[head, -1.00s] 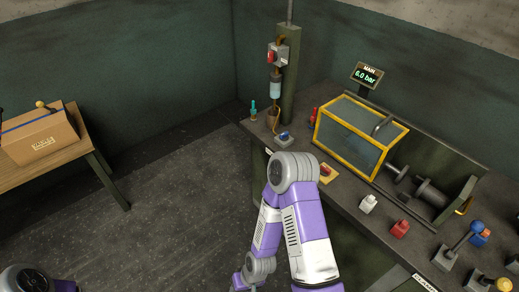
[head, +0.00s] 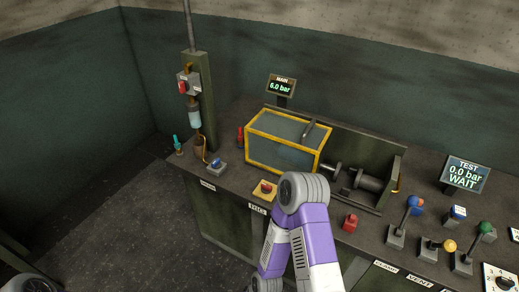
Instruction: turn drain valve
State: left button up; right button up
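No part is legibly marked as the drain valve. A post (head: 207,105) at the back left carries a grey box with a red part (head: 183,87), and below it a pale blue clear bowl (head: 195,118) with a brown piece (head: 200,146) under it. Levers with a blue knob (head: 413,201), a yellow knob (head: 449,246) and a green knob (head: 485,227) stand at the right of the bench. My purple and white arm rises in the bottom middle, in front of the bench.
A yellow-framed box (head: 283,153) sits mid-bench beside a dark fixture with cylinders (head: 370,183). A red button on a yellow base (head: 265,187) is near the front edge. The MAIN display (head: 281,86) reads 6.0 bar; the TEST display (head: 465,174) reads 0.0 bar WAIT. Floor (head: 95,225) at left is clear.

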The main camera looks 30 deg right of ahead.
aim_at(216, 164)
jog(key=z, duration=0.3)
jog(key=i, duration=1.3)
jog(key=u, duration=0.65)
